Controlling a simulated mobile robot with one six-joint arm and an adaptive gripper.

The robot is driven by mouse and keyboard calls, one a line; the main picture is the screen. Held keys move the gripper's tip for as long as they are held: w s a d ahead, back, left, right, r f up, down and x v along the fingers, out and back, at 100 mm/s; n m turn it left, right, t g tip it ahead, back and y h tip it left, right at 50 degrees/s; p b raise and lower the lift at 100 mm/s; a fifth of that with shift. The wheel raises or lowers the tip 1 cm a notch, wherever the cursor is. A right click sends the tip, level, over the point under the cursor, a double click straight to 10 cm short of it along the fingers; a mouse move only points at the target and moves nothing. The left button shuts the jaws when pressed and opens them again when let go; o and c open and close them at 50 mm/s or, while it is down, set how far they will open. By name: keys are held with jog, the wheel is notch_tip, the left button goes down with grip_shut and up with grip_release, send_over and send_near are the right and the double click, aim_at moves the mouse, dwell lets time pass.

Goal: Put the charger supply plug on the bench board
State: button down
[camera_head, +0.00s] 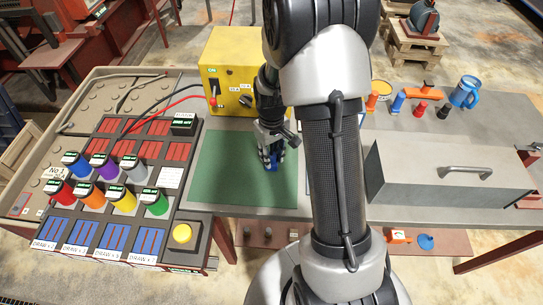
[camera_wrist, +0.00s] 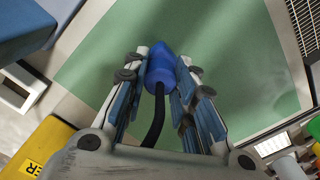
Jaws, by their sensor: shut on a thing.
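A blue plug (camera_wrist: 161,66) with a black cable (camera_wrist: 155,118) is held between the fingers of my gripper (camera_wrist: 163,85). In the head view my gripper (camera_head: 272,152) points down over the green mat (camera_head: 222,182), and the blue plug (camera_head: 271,167) shows just below it. Whether the plug touches the mat cannot be told. The green mat also fills much of the wrist view (camera_wrist: 230,45). The yellow charger box (camera_head: 235,50) stands behind the mat. A socket panel (camera_head: 185,212) with several coloured plugs lies left of the mat. Which surface is the bench board is unclear.
Red and black leads (camera_head: 180,97) run left from the charger. A grey lidded box (camera_head: 440,180) stands on the bench to the right. A blue mug (camera_head: 465,92) and small coloured items are behind it. Most of the green mat is clear.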

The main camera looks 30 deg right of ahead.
jog(key=shift+f, duration=0.15)
jog(key=c, duration=1.3)
grip_release()
